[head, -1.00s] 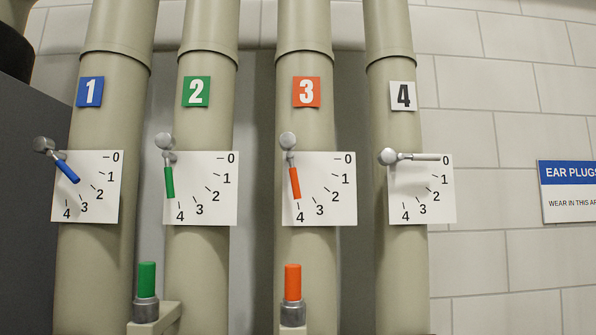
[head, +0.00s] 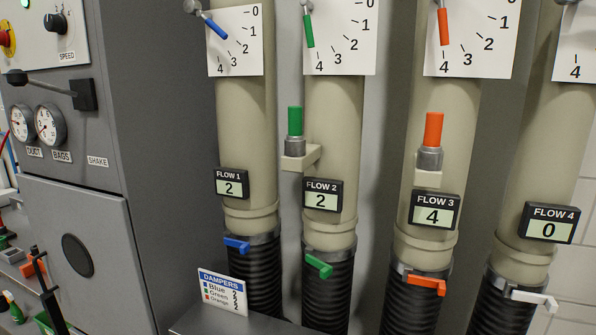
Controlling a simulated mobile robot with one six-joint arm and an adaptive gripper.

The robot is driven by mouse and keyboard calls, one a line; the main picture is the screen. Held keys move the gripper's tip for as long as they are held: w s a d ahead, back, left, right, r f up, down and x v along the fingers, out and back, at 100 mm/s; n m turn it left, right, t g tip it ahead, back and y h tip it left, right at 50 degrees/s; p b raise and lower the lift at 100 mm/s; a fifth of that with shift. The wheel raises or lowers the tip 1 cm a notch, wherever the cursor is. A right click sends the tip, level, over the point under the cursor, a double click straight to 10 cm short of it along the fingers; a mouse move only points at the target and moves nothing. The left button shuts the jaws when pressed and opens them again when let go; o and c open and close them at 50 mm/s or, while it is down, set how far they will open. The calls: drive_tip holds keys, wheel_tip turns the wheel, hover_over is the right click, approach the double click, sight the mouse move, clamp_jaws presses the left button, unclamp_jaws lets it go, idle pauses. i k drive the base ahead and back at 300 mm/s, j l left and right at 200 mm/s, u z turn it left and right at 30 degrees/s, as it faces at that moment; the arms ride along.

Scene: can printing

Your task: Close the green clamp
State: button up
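The green clamp (head: 319,265) is a small green lever on the band where the second beige pipe (head: 333,115) meets a black ribbed hose (head: 328,296). Its lever angles out from the band, down to the right; I cannot tell for certain whether it is latched. Above it, the Flow 2 display (head: 322,195) reads 2. The green damper handle (head: 308,31) points near 4 on its dial. A green-topped fitting (head: 295,122) sits on a bracket beside the pipe. My gripper is not in view.
A blue clamp (head: 237,245) is to the left, an orange clamp (head: 426,284) and a white clamp (head: 534,299) to the right. A dampers sign (head: 222,292) stands on a grey surface (head: 200,320) below. A grey control cabinet (head: 150,130) fills the left.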

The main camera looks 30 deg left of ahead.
sight(326, 270)
drive_tip(key=u, duration=1.15)
